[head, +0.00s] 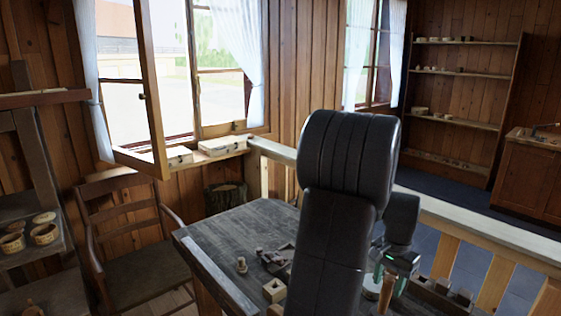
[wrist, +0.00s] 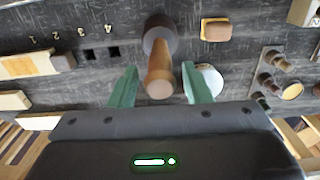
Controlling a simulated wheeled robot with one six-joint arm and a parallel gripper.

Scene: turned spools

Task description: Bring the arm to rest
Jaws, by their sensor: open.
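My gripper (wrist: 159,68) shows two green fingers spread apart in the wrist view. Between them in the picture stands a turned wooden piece (wrist: 160,75) with a light brown shaft and a dark round end (wrist: 159,34). I cannot tell whether either finger touches it. In the head view my gripper (head: 388,278) is low over the right part of the dark table (head: 222,232), partly hidden by my own arm. The arm is bent, with its large dark link across the middle of the view.
The wrist view shows a plate (wrist: 268,80) with several turned pieces at right, a tan block (wrist: 216,29) and a pale disc (wrist: 209,79) behind the right finger. A small spool (head: 241,265) stands on the table. A railing (head: 480,232) runs behind; a chair (head: 125,235) stands left.

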